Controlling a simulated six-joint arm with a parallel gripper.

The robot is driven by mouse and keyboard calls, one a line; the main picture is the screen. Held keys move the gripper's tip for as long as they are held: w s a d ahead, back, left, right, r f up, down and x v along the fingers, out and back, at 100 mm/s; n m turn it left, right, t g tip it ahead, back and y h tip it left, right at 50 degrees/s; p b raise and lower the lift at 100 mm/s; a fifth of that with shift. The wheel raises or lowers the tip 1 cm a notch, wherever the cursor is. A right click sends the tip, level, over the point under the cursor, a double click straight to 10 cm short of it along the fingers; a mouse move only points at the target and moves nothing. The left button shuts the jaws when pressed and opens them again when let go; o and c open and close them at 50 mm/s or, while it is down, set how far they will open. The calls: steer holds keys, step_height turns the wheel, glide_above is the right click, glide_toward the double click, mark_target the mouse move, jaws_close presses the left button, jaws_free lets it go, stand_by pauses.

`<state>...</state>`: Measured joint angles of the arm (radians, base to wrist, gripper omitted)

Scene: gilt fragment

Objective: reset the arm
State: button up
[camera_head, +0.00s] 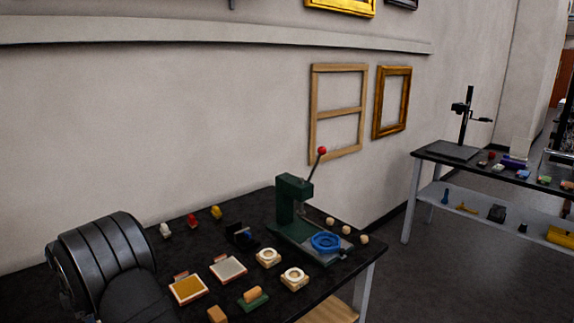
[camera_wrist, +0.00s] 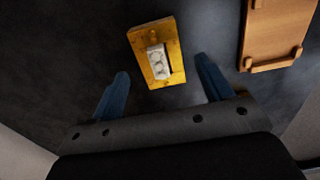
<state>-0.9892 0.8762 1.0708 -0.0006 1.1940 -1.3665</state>
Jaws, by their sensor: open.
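My gripper (camera_wrist: 163,68) shows in the wrist view as two blue fingers spread wide apart, with nothing held between them. Beyond the fingertips lies a yellow block (camera_wrist: 163,74) with a small pale patterned piece (camera_wrist: 156,62) on its face. I cannot tell whether the fingers are level with the block, but they do not touch it. In the head view my dark arm fills the lower left and my gripper is out of sight.
A green press (camera_head: 291,205) with a blue round dish (camera_head: 326,243) stands at the right of the black table (camera_head: 258,207). Several small blocks, pads and coloured pieces lie around it. A wooden board (camera_wrist: 275,30) is at the wrist view's upper right. Another table (camera_head: 437,153) stands farther right.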

step_height(320, 180, down, 3)
steer(key=shift+r, duration=0.2)
step_height(320, 180, up, 10)
steer(key=r, duration=0.1)
step_height(320, 180, down, 12)
steer(key=shift+f, duration=0.25)
steer(key=r, duration=0.5)
steer(key=shift+w+d+r, duration=0.15)
steer(key=shift+w+d, duration=0.1)
steer(key=shift+d, duration=0.05)
steer(key=w+d+r, duration=0.4)
steer(key=d+r, duration=0.3)
steer(key=d, duration=0.4)
steer(key=s+d, duration=0.9)
steer(key=s, duration=0.1)
steer(key=s+a+f, duration=0.1)
steer(key=a+f, duration=0.1)
steer(key=s+a+f, duration=0.1)
steer(key=s+a, duration=0.1)
steer(key=a, duration=0.1)
steer(key=s+a+f, duration=0.1)
steer(key=a+f, duration=0.1)
steer(key=a, duration=0.1)
steer(key=shift+s+f, duration=0.25)
steer(key=shift+f, duration=0.05)
